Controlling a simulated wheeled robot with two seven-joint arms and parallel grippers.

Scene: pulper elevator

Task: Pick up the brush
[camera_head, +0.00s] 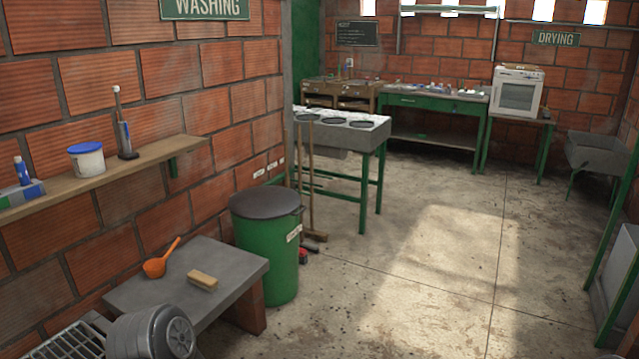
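A small block-shaped brush (203,281) with a tan wooden back lies on the grey slab bench (185,265) at the lower left. An orange ladle-like scoop (157,265) lies on the same bench, just left of and behind the brush, apart from it. The brush is uncovered and nothing touches it from above. Neither of my grippers is in view.
A green bin with a dark lid (267,246) stands right behind the bench. A grey ribbed motor-like housing (152,333) is in front of it. A wooden shelf (98,178) juts from the brick wall above. Open concrete floor (420,280) lies to the right.

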